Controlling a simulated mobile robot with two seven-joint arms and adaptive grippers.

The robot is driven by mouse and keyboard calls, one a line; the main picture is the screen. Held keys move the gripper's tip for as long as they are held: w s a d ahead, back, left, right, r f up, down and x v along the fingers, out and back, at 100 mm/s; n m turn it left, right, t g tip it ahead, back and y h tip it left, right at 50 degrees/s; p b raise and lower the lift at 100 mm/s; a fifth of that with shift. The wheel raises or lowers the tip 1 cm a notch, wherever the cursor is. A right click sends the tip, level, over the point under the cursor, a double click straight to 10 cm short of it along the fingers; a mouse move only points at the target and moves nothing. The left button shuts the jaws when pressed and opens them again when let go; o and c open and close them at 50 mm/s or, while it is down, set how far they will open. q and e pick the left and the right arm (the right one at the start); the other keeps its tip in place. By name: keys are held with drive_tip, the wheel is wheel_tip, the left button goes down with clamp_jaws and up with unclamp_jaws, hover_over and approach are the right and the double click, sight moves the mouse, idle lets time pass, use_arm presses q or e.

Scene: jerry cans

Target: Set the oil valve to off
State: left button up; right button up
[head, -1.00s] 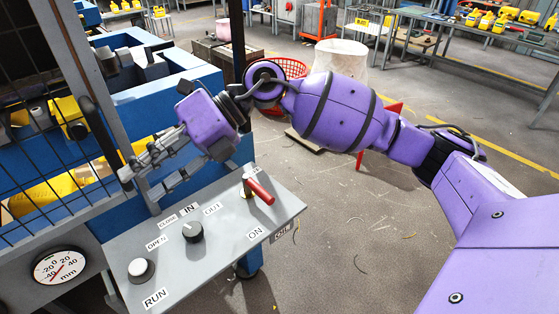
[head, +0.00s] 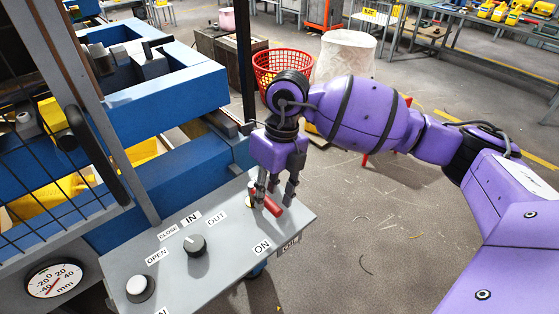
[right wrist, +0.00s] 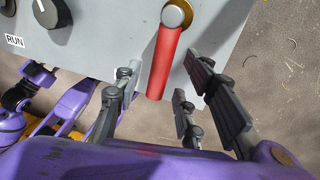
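The oil valve has a red handle (head: 271,207) on a brass pivot, at the right end of the grey control panel (head: 215,262). In the head view the handle points toward the lower right, near the ON label (head: 262,247). My right gripper (head: 275,197) points down over the valve and partly hides it. In the right wrist view the red handle (right wrist: 163,62) lies between the spread fingers of my open right gripper (right wrist: 166,88), with a gap on each side. My left gripper is not in view.
A black knob (head: 196,245) and a white-topped button (head: 139,288) are on the same panel. A gauge (head: 54,280) is at lower left. The blue machine (head: 170,105) stands behind the panel.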

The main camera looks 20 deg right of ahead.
drive_tip(key=shift+a+f, duration=0.1)
drive_tip(key=shift+f, duration=0.3)
drive_tip(key=shift+c, duration=0.5)
clamp_jaws()
